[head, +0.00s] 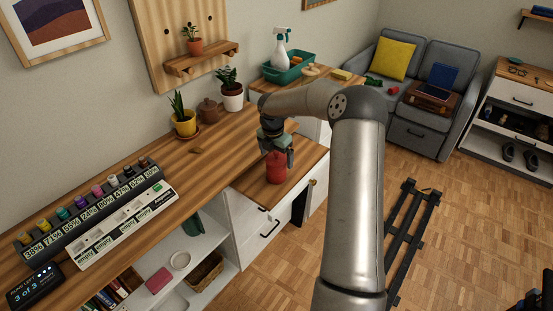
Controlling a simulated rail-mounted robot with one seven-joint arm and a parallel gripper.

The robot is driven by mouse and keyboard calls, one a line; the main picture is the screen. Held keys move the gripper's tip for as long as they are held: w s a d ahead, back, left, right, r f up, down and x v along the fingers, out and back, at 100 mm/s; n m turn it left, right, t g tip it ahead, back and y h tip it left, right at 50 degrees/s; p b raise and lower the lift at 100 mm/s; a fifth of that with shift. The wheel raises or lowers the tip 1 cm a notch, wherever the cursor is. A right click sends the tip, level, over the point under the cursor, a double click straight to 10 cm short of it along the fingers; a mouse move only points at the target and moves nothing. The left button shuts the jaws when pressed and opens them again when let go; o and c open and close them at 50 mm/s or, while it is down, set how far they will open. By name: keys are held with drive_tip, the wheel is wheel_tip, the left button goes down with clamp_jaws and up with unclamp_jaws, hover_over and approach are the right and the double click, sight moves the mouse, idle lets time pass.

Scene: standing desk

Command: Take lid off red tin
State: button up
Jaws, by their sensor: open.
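A red tin (277,169) stands upright on a lower wooden surface (253,187) near the middle of the head view. My gripper (275,152) points down over the tin's top, with its dark fingers near the upper part of the tin. The gripper is open. The fingers and wrist hide the top of the tin, so I cannot make out the lid or whether a finger touches it.
A wooden desk (150,168) lies left of the tin, with a rack of coloured jars (92,208) and potted plants (183,118). A green caddy (289,70) with a spray bottle stands behind. Bare wood lies in front of the tin.

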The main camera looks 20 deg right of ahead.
drive_tip(key=c, duration=1)
drive_tip(key=shift+c, duration=0.2)
drive_tip(key=shift+r, duration=0.15)
